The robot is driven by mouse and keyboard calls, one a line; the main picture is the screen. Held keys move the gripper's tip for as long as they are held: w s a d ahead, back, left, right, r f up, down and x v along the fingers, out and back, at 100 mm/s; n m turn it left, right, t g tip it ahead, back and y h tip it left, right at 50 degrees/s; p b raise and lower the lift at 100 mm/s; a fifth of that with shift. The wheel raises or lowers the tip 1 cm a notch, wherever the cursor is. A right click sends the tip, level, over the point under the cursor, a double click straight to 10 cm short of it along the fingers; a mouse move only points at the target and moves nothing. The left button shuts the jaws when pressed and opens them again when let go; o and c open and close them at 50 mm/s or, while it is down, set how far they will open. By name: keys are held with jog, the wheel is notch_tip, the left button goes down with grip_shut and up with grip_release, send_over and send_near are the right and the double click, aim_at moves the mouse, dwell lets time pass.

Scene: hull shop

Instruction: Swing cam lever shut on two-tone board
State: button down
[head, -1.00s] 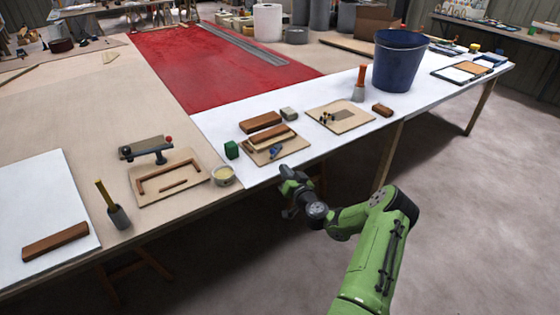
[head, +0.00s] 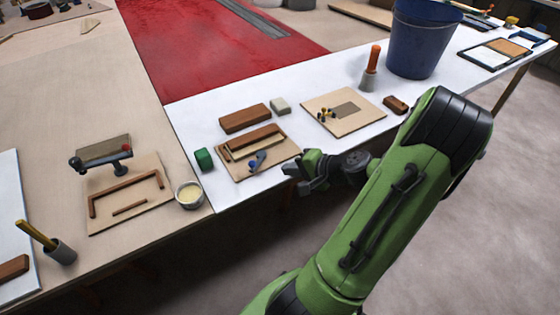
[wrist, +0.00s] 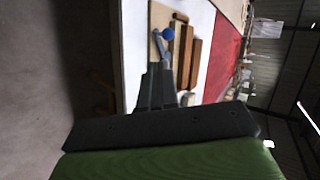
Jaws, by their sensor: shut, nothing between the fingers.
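A light wooden board (head: 230,170) with brown and pale strips lies on the white part of the table. A small grey cam lever (head: 259,160) with a blue knob (head: 252,165) sits at the board's front edge, beside the pale strip. My gripper (head: 293,177) is shut and empty, just right of the board near the table's front edge, apart from the lever. In the wrist view the shut fingers (wrist: 157,80) point toward the lever (wrist: 160,47) and its blue knob (wrist: 168,33). Whether the lever touches the strip is too small to tell.
A green block (head: 204,159) stands left of the board; a brown block (head: 245,118) and grey block (head: 280,106) lie behind it. Another board (head: 318,100) with a small clamp lies to the right. A blue bucket (head: 421,40) stands further right. A cup (head: 189,195) is front left.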

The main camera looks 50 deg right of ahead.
aim_at(255, 165)
jog(key=b+x, duration=0.1)
jog(key=x, duration=0.4)
jog(key=b+x, duration=0.2)
jog(key=x, duration=0.4)
jog(key=shift+w+d+r, duration=0.15)
jog(key=shift+r, duration=0.1)
jog(key=shift+w+f, duration=0.15)
jog(key=shift+w, duration=0.35)
